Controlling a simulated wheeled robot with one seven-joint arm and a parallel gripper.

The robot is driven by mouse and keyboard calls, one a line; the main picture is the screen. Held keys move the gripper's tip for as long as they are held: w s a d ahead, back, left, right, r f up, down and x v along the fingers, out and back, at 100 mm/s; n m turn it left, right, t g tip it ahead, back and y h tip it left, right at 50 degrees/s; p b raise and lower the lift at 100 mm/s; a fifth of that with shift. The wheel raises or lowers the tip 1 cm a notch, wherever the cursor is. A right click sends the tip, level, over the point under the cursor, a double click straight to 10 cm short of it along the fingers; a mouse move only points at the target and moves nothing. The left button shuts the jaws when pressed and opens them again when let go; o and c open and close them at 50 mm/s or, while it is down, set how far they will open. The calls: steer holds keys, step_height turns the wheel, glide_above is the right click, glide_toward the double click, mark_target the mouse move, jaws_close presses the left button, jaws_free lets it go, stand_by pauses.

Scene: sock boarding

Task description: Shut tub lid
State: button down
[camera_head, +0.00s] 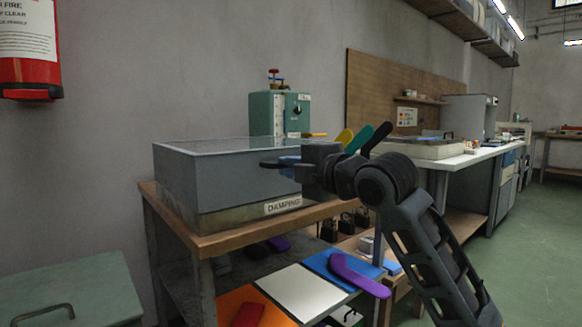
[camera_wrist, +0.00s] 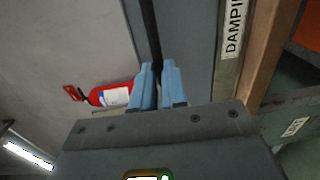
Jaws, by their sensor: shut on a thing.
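The grey tub (camera_head: 230,218), labelled DAMPING, stands on a wooden-topped bench. Its grey upper part, which looks like the lid (camera_head: 205,183), sits level over the lower body with no clear gap in the head view. A dark bar handle (camera_head: 268,164) sticks out at its front. My gripper (camera_head: 288,161) reaches in from the right, its blue fingers closed around this bar. In the wrist view the bar (camera_wrist: 150,28) runs between my fingertips (camera_wrist: 158,72), beside the grey panel (camera_wrist: 185,35). My gripper hides part of the tub's front.
The bench top (camera_head: 215,243) has a bare front edge. A shelf below holds coloured boards and a purple sock form (camera_head: 355,275). A green machine (camera_head: 270,112) stands behind the tub. A green cabinet (camera_head: 75,290) is at lower left, and a fire extinguisher (camera_head: 30,50) hangs on the wall.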

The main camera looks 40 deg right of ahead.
step_height(320, 180, down, 2)
steer(key=shift+w+g, duration=0.15)
steer(key=shift+g, duration=0.15)
steer(key=c, duration=1.2)
jaws_free()
steer(key=shift+o, duration=0.2)
steer(key=shift+r, duration=0.1)
steer(key=shift+r, duration=0.15)
steer(key=s+p, duration=0.1)
steer(key=s, duration=0.7)
steer(key=shift+r, duration=0.35)
